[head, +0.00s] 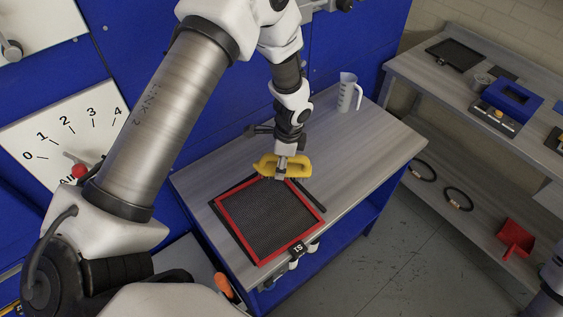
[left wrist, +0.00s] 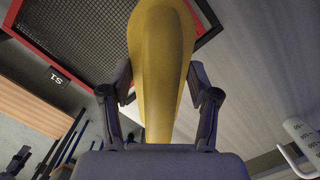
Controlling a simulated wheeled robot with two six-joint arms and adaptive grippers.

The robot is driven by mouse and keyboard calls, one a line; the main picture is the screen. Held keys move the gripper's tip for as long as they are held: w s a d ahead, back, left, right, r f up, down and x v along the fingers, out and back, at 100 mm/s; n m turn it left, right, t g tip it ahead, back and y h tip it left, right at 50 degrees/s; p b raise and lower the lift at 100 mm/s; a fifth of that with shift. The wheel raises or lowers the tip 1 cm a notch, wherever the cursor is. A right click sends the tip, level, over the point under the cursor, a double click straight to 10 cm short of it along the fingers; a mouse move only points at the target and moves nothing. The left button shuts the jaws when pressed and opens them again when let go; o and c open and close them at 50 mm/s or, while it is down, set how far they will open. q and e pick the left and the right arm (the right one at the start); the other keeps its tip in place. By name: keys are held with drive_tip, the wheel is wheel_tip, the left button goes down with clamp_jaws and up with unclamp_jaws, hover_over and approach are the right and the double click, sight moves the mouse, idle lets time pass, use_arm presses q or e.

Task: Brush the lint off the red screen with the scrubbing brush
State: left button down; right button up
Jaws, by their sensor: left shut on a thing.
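The red-framed screen (head: 268,219) with dark mesh lies on the grey table, and a tag hangs at its front edge. My left gripper (head: 283,168) is shut on the yellow scrubbing brush (head: 268,164), over the screen's far edge. Whether the bristles touch the mesh cannot be told. In the left wrist view the brush (left wrist: 160,55) fills the middle between the fingers (left wrist: 160,95), with the screen (left wrist: 75,40) behind it at the upper left. Lint is not clearly visible. My right gripper is not in view.
A measuring jug (head: 346,92) stands at the table's back right. A dark bar (head: 308,195) lies beside the screen. The table's right part (head: 372,148) is clear. A side bench (head: 455,88) holds a blue device (head: 511,98); a red dustpan (head: 515,240) is on its lower shelf.

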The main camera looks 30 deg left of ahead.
use_arm(q)
drive_tip(key=shift+r+p, duration=0.45)
drive_tip(key=shift+r, duration=0.45)
drive_tip(key=shift+s+r, duration=0.1)
drive_tip(key=shift+r, duration=0.05)
